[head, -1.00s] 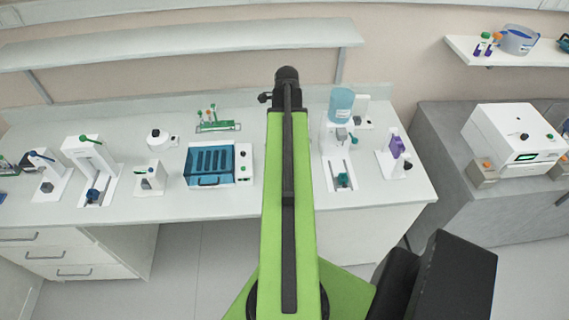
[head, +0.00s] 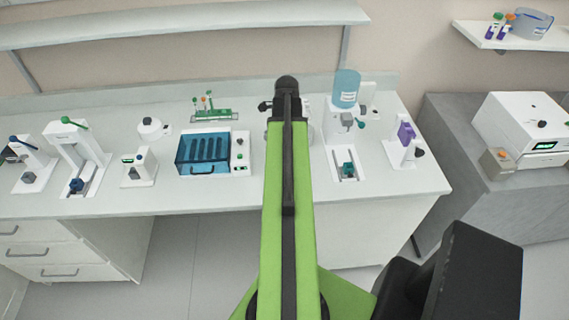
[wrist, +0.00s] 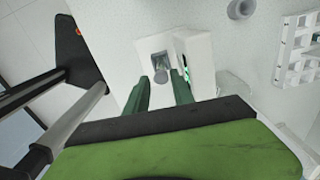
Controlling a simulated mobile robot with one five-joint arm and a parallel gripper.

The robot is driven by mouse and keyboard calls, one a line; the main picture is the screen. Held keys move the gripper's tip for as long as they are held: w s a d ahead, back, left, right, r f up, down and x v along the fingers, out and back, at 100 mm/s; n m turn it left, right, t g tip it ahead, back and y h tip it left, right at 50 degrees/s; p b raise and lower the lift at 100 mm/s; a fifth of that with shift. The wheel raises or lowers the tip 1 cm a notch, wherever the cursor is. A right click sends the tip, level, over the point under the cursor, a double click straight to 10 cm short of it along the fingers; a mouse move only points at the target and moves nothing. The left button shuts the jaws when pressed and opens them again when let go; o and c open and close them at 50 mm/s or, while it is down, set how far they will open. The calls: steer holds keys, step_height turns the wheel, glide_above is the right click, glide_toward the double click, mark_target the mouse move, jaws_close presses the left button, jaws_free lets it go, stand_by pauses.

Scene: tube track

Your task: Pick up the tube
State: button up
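Several tubes with orange and green caps stand in a green rack (head: 212,115) at the back of the bench in the head view. Two more capped tubes (head: 493,27) stand on the wall shelf at right. I cannot tell which one is the task's tube. My gripper (wrist: 158,77) shows in the wrist view with its two green fingers apart, and I see nothing held between them. What lies in the recess is too small to make out. My arm hides part of the bench in the head view.
A blue-lidded box (head: 204,153) and several white devices stand on the bench (head: 215,198). A blue bottle (head: 346,90) stands right of my arm. A grey side counter (head: 450,150) holds a white machine (head: 530,130). A pale rack (wrist: 297,48) shows at right in the wrist view.

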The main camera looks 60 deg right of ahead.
step_height(320, 180, down, 5)
steer(key=b, duration=0.5)
steer(key=shift+w+f, duration=0.15)
jaws_close()
steer(key=shift+r, duration=0.2)
steer(key=shift+r+p, duration=0.2)
steer(key=shift+p, duration=0.15)
steer(key=r+p, duration=0.5)
steer(key=shift+s+d, duration=0.25)
steer(key=s+d+r+p, duration=0.5)
steer(key=s+d, duration=0.1)
steer(key=s, duration=0.3)
steer(key=shift+r, duration=0.25)
